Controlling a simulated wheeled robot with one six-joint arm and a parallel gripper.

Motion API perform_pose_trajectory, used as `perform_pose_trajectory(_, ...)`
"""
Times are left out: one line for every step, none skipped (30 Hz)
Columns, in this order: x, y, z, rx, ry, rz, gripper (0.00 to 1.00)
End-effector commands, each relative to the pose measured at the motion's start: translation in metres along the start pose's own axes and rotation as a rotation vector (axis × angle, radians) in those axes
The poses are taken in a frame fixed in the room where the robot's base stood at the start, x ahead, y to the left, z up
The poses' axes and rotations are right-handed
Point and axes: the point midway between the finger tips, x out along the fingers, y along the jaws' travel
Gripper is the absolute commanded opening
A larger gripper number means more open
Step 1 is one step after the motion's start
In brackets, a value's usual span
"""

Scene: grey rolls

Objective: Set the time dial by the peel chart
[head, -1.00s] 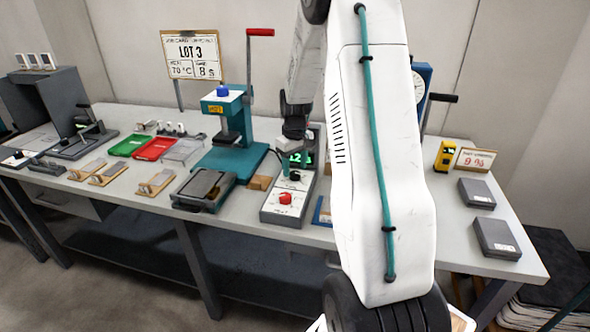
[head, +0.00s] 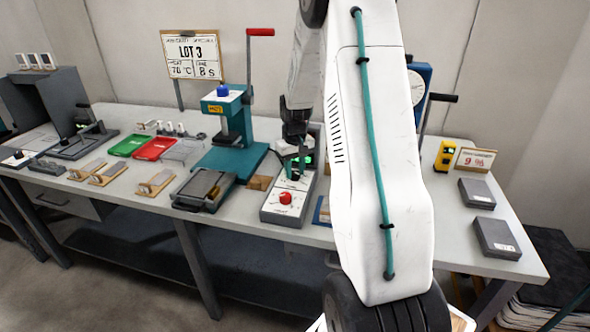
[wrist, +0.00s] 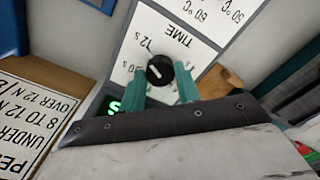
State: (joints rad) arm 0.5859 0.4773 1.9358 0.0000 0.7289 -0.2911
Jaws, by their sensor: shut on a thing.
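The black time dial (wrist: 160,70) sits on the white control box face marked TIME, with a 12 s mark near it. In the wrist view my gripper (wrist: 161,85) has its teal fingers on both sides of the dial, shut on it. A pale mark shows on the dial; its exact setting is unclear. In the head view my gripper (head: 295,168) is over the control box (head: 270,212), hiding the dial and part of the green display. The peel chart (wrist: 30,130) lies beside the box, listing under, 8 to 12 N and over 12 N.
A red knob (head: 285,198) is at the box's near end. The teal press (head: 228,155) stands to its left, below the LOT 3 board (head: 192,56), reading 70 °C and 8 s. A yellow device (head: 444,156) and dark blocks (head: 477,193) are at the right.

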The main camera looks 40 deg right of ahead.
Motion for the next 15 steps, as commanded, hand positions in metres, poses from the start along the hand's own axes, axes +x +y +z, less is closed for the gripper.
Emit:
perform_pose_trajectory(-0.0004,0.0,-0.0003,0.033,0.001,0.0,0.1)
perform_pose_trajectory(-0.0005,0.0,-0.0003,0.05,0.001,0.0,0.1)
perform_pose_trajectory(-0.0005,0.0,-0.0003,0.066,0.001,0.0,0.1)
perform_pose_trajectory(-0.0005,0.0,-0.0003,0.074,0.001,0.0,0.1)
perform_pose_trajectory(-0.0005,0.0,-0.0003,0.08,0.001,0.0,0.1)
perform_pose_trajectory(-0.0006,0.0,-0.0003,0.082,0.001,0.0,0.09)
perform_pose_trajectory(-0.0006,0.0,-0.0003,0.082,0.001,0.0,0.1)
perform_pose_trajectory(-0.0006,0.0,-0.0003,0.082,0.001,0.0,0.1)
perform_pose_trajectory(-0.0006,0.0,-0.0004,0.082,0.001,0.0,0.1)
perform_pose_trajectory(-0.0006,0.0,-0.0004,0.082,0.001,0.0,0.1)
perform_pose_trajectory(-0.0006,0.0,-0.0004,0.081,0.001,0.0,0.1)
perform_pose_trajectory(-0.0006,0.0,-0.0004,0.081,0.001,0.0,0.1)
perform_pose_trajectory(-0.0006,0.0,-0.0004,0.081,0.001,0.0,0.38)
perform_pose_trajectory(-0.0006,0.0001,-0.0004,0.081,0.001,0.0,0.46)
perform_pose_trajectory(-0.0006,0.0,-0.0004,0.081,0.001,0.0,0.54)
